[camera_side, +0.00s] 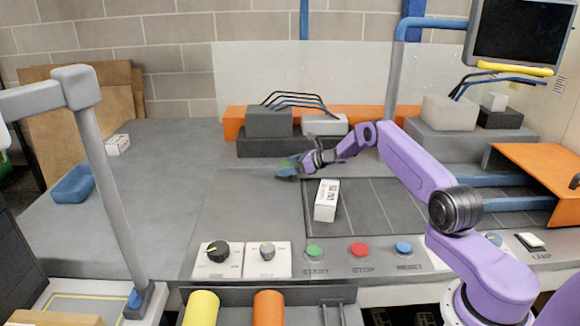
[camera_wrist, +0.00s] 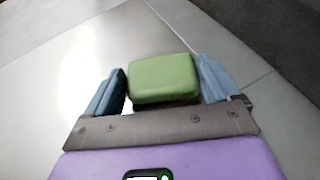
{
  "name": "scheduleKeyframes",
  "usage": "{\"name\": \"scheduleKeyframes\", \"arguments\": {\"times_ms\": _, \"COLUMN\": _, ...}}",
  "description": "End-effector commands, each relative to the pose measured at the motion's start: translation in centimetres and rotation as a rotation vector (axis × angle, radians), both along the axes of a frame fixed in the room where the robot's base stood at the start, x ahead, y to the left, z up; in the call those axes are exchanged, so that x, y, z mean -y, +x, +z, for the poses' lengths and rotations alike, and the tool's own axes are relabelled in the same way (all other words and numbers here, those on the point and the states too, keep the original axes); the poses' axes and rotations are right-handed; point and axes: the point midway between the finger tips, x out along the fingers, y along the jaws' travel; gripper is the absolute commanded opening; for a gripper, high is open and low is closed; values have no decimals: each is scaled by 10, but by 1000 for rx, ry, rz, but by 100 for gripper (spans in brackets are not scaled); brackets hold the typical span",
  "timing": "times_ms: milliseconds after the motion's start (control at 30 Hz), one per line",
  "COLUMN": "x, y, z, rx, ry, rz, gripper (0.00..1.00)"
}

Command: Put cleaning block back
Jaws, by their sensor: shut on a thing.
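The cleaning block (camera_wrist: 163,78) is green with a dark underside. In the wrist view it sits between the two blue fingers of my gripper (camera_wrist: 163,84), which is shut on it. In the side view the block (camera_side: 286,170) shows small at the end of my gripper (camera_side: 296,166), over the grey worktop left of the dark panelled area. I cannot tell whether it touches the surface. A blue tray (camera_side: 73,185) lies on the grey surface at the far left; its inside is too small to make out.
A white printed box (camera_side: 326,201) stands on the dark panelled area (camera_side: 375,212), close to my gripper. Another white box (camera_side: 118,144) is at the back left. Knobs and coloured buttons (camera_side: 360,249) line the front edge. A grey post (camera_side: 108,190) rises at left. Grey boxes (camera_side: 270,122) stand behind.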

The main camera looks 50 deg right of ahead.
Motion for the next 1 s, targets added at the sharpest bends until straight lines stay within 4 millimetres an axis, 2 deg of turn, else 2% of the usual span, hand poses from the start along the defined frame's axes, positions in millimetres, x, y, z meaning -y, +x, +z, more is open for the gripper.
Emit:
{"name": "scheduleKeyframes", "arguments": {"times_ms": 267, "x": 0, "y": 0, "z": -2, "rx": 1, "ry": 0, "rz": 0, "gripper": 53}}
{"name": "scheduleKeyframes", "arguments": {"times_ms": 300, "x": 0, "y": 0, "z": -2, "rx": 1, "ry": 0, "rz": 0, "gripper": 92}}
{"name": "scheduleKeyframes", "arguments": {"times_ms": 333, "x": 0, "y": 0, "z": -2, "rx": 1, "ry": 0, "rz": 0, "gripper": 100}}
{"name": "scheduleKeyframes", "arguments": {"times_ms": 667, "x": 0, "y": 0, "z": 2, "rx": 0, "ry": -1, "rz": 0, "gripper": 100}}
{"name": "scheduleKeyframes", "arguments": {"times_ms": 867, "x": 8, "y": -15, "z": 9, "rx": 1, "ry": -2, "rz": -1, "gripper": 100}}
{"name": "scheduleKeyframes", "arguments": {"times_ms": 1000, "x": 14, "y": -32, "z": 16, "rx": 0, "ry": -1, "rz": -2, "gripper": 100}}
